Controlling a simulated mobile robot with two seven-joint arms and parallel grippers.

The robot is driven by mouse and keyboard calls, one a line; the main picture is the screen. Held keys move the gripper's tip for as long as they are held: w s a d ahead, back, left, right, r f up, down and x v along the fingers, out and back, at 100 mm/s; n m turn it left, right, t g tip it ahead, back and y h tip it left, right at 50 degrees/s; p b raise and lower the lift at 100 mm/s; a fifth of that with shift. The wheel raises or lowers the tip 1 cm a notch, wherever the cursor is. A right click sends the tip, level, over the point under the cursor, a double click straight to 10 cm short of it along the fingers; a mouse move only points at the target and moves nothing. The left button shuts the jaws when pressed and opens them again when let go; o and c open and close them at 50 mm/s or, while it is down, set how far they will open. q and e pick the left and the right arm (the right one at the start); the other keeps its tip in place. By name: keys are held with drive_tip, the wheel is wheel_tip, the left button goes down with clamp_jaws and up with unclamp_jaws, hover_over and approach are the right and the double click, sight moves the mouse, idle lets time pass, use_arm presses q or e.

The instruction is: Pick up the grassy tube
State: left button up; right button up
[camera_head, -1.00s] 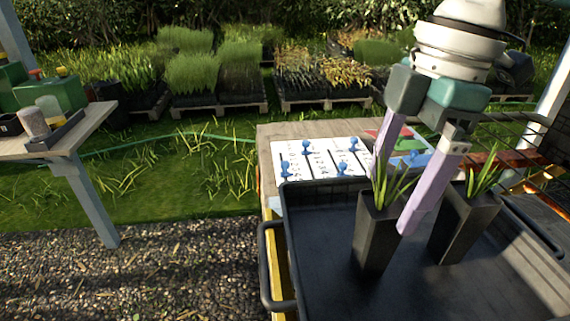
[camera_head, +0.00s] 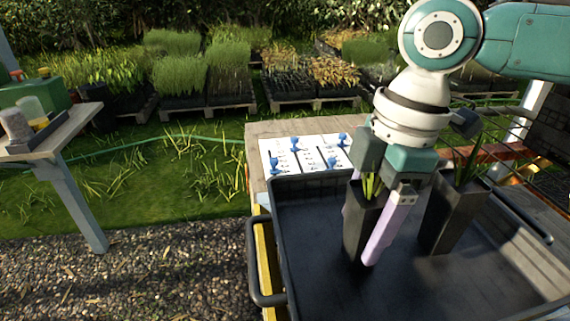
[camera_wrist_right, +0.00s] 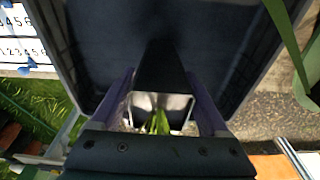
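Two tall dark square tubes with green grassy leaves stand in the black tray (camera_head: 262,235). The left tube (camera_head: 358,225) is between the fingers of my right gripper (camera_head: 357,237), which points down at it with one finger on each side. In the right wrist view, the tube's pale-edged mouth and leaves (camera_wrist_right: 158,122) lie between the purple fingers (camera_wrist_right: 158,74). The fingers look spread, with narrow gaps to the tube walls. The other tube (camera_head: 446,215) stands apart to the right, its leaves partly behind my arm. My left gripper is out of view.
A white numbered board (camera_head: 305,153) with blue pegs lies on the wooden table (camera_head: 262,130) behind the tray. A side table (camera_head: 60,135) with small containers is at the left. The front of the tray is clear.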

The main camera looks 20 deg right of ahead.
clamp_jaws()
idle(0.4)
